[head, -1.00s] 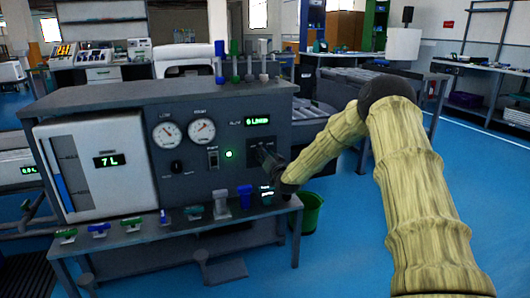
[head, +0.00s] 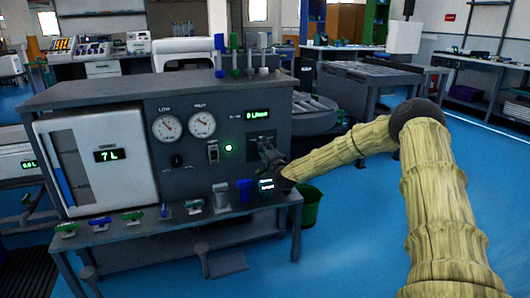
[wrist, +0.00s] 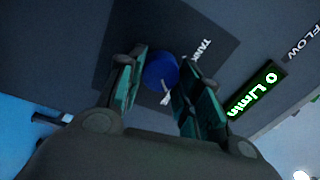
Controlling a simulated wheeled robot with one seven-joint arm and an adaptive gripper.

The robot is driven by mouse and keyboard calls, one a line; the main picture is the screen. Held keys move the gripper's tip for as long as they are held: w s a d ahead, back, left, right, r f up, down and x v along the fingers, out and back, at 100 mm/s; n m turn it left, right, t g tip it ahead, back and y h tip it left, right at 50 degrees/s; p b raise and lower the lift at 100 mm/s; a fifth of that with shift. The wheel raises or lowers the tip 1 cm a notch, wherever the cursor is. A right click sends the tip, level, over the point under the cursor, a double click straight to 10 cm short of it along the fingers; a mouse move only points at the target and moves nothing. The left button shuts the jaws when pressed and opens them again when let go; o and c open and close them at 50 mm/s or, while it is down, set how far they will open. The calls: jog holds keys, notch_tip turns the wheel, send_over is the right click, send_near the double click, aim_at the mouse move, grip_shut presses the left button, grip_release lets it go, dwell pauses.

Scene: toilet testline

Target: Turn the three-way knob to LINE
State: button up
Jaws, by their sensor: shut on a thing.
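The three-way knob (wrist: 160,68) is blue with a white pointer and sits on a dark plate in the wrist view. The pointer is toward the lower edge of that view, and the word TANK is printed to the knob's right. No LINE label can be read. My gripper (wrist: 157,84) has one finger on each side of the knob and is shut on it. In the head view my gripper (head: 266,152) is at the right side of the test bench panel, and it hides the knob there.
A green display (wrist: 257,90) reads 0 L/min beside the knob. The bench panel (head: 190,187) carries two gauges (head: 184,126) and a switch (head: 213,152). Several valve handles (head: 221,196) line the front ledge. A green bin (head: 308,207) stands on the floor at right.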

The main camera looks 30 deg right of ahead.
jog(key=shift+f+m, duration=0.15)
jog(key=shift+m, duration=0.55)
jog(key=o, duration=1)
jog(key=shift+o, duration=0.2)
jog(key=shift+s, duration=0.1)
jog(key=v, duration=1.2)
